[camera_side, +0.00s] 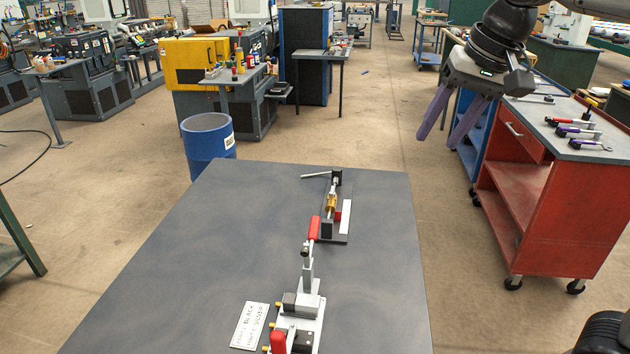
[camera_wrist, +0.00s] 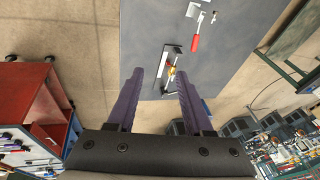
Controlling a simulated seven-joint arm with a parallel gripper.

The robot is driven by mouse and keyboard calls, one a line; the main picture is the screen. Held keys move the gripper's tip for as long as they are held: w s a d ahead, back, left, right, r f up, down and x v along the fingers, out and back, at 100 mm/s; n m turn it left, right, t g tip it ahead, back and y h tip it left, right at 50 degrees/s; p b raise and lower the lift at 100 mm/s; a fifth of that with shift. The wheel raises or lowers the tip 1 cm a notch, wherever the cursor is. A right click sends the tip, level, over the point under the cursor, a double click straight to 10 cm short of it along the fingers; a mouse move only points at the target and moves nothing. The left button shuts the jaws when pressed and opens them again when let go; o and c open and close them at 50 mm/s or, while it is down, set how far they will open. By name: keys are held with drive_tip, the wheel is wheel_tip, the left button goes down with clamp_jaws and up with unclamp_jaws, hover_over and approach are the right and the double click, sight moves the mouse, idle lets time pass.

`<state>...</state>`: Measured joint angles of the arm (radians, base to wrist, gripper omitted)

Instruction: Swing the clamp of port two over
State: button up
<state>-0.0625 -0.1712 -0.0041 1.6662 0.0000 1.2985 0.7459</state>
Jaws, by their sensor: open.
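My gripper (camera_side: 438,139) hangs open and empty at the upper right of the side view, high and clear of the table's fixtures. Its two purple fingers also show spread in the wrist view (camera_wrist: 160,75). A silver clamp (camera_side: 308,268) with a red handle (camera_side: 314,229) stands up from a block fixture (camera_side: 312,304) at the table's front. The red handle also shows in the wrist view (camera_wrist: 195,43). A second red handle (camera_side: 278,342) is cut off at the bottom edge. I cannot tell which clamp belongs to port two.
A dark fixture (camera_side: 327,228) with a brass part (camera_side: 331,203) and a thin bar stands behind the clamp. A white card (camera_side: 250,325) reading BLACK and SILVER lies left of the front fixture. The table's left side (camera_side: 190,270) is clear. A red tool cart (camera_side: 540,180) stands right.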

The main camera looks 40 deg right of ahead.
drive_tip(key=w+a+f+m+g, duration=0.1)
drive_tip(key=w+a+f, duration=0.15)
drive_tip(key=w, duration=0.75)
drive_tip(key=g, duration=0.3)
hover_over(315, 219)
wheel_tip(315, 219, down, 15)
drive_tip(key=shift+r, duration=0.1)
drive_tip(key=shift+f, duration=4.15)
drive_tip(key=shift+c, duration=0.3)
clamp_jaws()
